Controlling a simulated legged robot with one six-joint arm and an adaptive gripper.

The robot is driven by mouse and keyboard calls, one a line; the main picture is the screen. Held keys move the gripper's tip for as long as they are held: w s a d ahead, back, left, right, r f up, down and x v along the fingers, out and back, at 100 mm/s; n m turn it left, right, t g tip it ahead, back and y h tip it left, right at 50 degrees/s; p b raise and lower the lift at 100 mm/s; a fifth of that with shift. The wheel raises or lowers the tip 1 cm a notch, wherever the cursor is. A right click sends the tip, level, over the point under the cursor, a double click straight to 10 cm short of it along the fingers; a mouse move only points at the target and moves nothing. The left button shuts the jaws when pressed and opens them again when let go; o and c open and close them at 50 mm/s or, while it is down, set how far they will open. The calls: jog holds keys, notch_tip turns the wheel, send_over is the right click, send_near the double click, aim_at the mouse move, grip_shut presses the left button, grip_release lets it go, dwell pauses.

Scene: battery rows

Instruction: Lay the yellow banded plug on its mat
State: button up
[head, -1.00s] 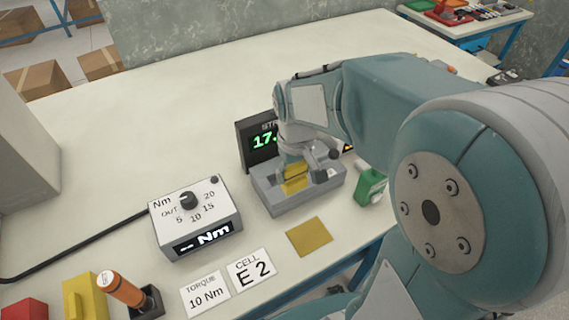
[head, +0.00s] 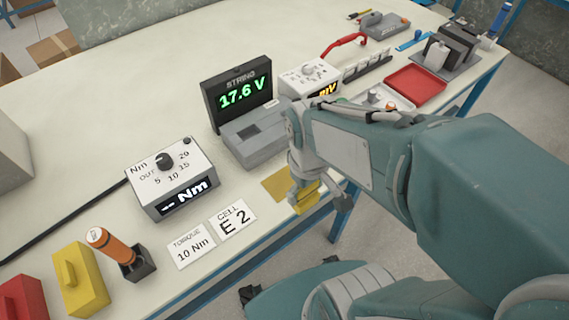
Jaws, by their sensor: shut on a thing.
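The yellow plug (head: 306,198) is in my gripper (head: 316,194) in the head view, near the front edge of the table. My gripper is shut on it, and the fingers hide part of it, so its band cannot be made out. The flat yellow mat (head: 276,184) lies on the table just left of and behind the plug. My gripper and arm cover the mat's right part. Whether the plug touches the mat or the table cannot be told.
A grey station with a 17.6 V display (head: 244,94) stands behind the mat. The torque box (head: 174,178), the E 2 card (head: 232,217) and the 10 Nm card (head: 191,248) lie to the left. A red tray (head: 416,86) is at the right.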

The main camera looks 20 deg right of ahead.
jog(key=shift+w+f, duration=0.15)
jog(key=shift+f, duration=0.05)
jog(key=w+f, duration=0.3)
jog(key=w, duration=0.1)
jog(key=w+f, duration=0.3)
jog(key=w, duration=0.2)
jog(key=w+f, duration=0.3)
jog(key=w, duration=0.1)
jog(key=shift+w+f, duration=0.25)
jog(key=shift+f, duration=0.05)
jog(key=shift+w+f, duration=0.15)
jog(key=shift+f, duration=1.45)
jog(key=shift+f, duration=0.1)
jog(key=o, duration=1)
